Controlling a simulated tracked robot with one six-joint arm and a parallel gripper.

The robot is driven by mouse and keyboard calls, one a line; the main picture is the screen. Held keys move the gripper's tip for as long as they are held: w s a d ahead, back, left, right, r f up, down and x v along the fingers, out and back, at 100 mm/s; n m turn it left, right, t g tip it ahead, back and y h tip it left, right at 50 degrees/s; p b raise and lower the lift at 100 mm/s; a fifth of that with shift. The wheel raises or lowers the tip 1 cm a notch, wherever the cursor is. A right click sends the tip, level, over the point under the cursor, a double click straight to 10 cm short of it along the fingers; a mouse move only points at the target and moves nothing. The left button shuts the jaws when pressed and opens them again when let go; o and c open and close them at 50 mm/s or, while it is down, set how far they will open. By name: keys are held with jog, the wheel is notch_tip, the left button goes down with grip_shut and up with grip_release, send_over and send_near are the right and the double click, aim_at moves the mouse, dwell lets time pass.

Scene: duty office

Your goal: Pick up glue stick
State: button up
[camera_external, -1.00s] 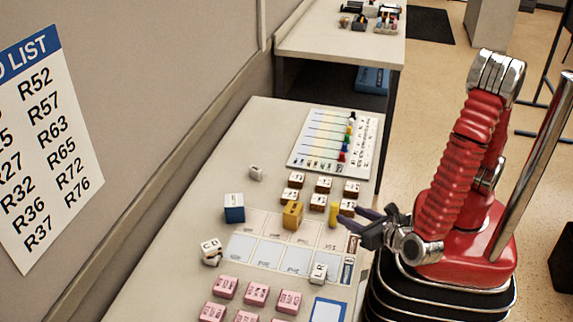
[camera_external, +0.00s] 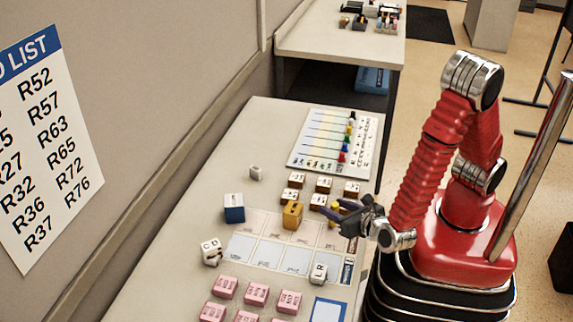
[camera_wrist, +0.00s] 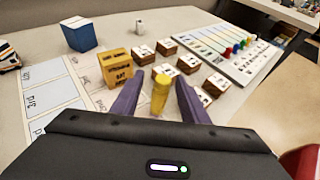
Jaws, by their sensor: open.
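The glue stick appears to be the upright yellow cylinder (camera_wrist: 160,96) in the wrist view. It stands on the table between the two purple fingers of my gripper (camera_wrist: 157,98), which are spread open with a gap on each side of it. In the external view my gripper (camera_external: 332,211) is low at the table's right side. Its fingers hide most of the yellow cylinder there, and only a bit of yellow (camera_external: 335,206) shows. Whether a finger touches it I cannot tell.
A yellow lettered block (camera_external: 292,215) stands left of the cylinder, with a blue box (camera_external: 234,208) farther left. Several brown-and-white blocks (camera_wrist: 168,45) sit close behind and right. A board with coloured pegs (camera_external: 332,142) lies at the back. Pink blocks (camera_external: 256,293) lie in front.

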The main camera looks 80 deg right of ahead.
jog(key=shift+x, duration=2.6)
jog(key=shift+s+d+f, duration=0.1)
jog(key=shift+c, duration=0.6)
grip_shut()
